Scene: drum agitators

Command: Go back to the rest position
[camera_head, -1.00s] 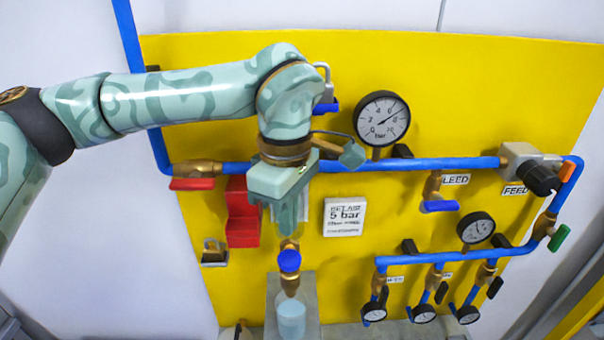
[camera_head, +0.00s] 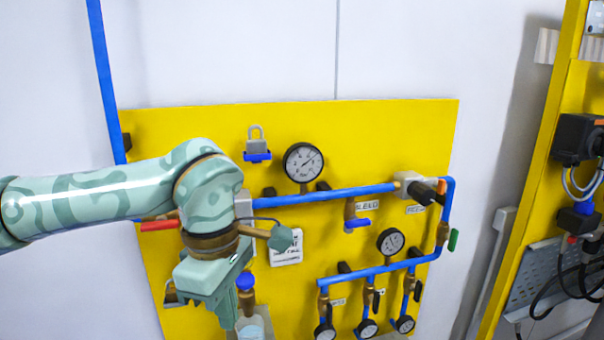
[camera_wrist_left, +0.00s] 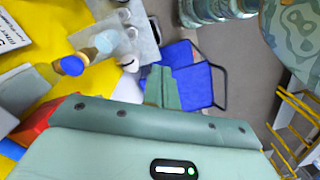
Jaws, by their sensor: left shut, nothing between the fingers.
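My left arm comes in from the left in the head view, in front of the yellow panel (camera_head: 350,155). My left gripper (camera_head: 226,318) points down beside the blue-handled drain valve (camera_head: 245,281) and appears apart from it. In the left wrist view the gripper's fingers (camera_wrist_left: 172,88) are together with nothing between them, and the blue valve knob (camera_wrist_left: 71,65) shows at the upper left. My right gripper is in neither view.
The panel carries blue pipes, a large gauge (camera_head: 303,162), a grey padlock (camera_head: 256,143), a red lever (camera_head: 159,225) and several small gauges low down. A clear cup (camera_head: 252,327) is below the drain valve. Another yellow frame with cables (camera_head: 578,200) stands at right.

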